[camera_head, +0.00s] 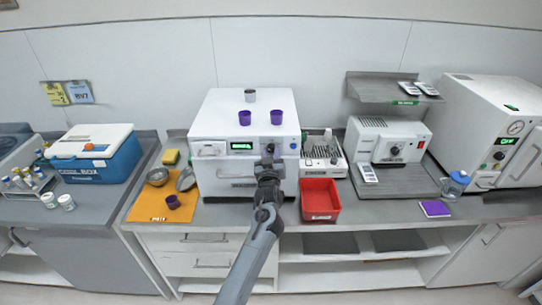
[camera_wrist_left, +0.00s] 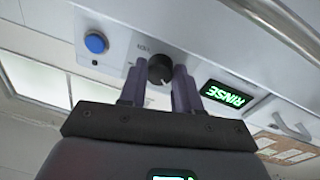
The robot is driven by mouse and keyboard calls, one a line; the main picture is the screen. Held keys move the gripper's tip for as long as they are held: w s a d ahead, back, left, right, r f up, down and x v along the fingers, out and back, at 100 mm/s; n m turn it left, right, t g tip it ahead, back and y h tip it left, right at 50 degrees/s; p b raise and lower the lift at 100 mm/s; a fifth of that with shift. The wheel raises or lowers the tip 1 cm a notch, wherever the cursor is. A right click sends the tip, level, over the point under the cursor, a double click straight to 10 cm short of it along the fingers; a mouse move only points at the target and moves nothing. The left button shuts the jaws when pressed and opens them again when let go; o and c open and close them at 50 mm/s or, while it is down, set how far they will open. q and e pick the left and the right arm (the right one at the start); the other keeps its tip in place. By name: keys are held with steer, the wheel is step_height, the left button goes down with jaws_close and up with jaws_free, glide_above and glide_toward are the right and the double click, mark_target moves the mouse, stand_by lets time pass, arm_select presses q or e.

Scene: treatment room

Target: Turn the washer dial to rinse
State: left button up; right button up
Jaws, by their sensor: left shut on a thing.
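The white washer (camera_head: 243,115) stands on the counter in the middle, with a green display (camera_head: 243,146) on its front panel. In the left wrist view the display (camera_wrist_left: 226,96) reads RINSE. The black washer dial (camera_wrist_left: 160,69) sits between a round blue button (camera_wrist_left: 96,43) and the display. My left gripper (camera_wrist_left: 158,85) is shut on the dial, one purple finger on each side. In the head view my left gripper (camera_head: 269,158) is at the right part of the washer's front and hides the dial. My right gripper is not in view.
Two purple cups and a grey cup (camera_head: 250,95) stand on the washer. A red bin (camera_head: 320,199) sits in front to the right, and an orange mat (camera_head: 150,211) with bowls lies left. A white device (camera_head: 388,140) stands further right.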

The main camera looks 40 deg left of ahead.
arm_select(q)
steer(key=shift+n, duration=0.4)
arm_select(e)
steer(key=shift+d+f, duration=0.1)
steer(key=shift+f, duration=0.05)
arm_select(q)
steer(key=o, duration=0.8)
steer(key=shift+c, duration=0.2)
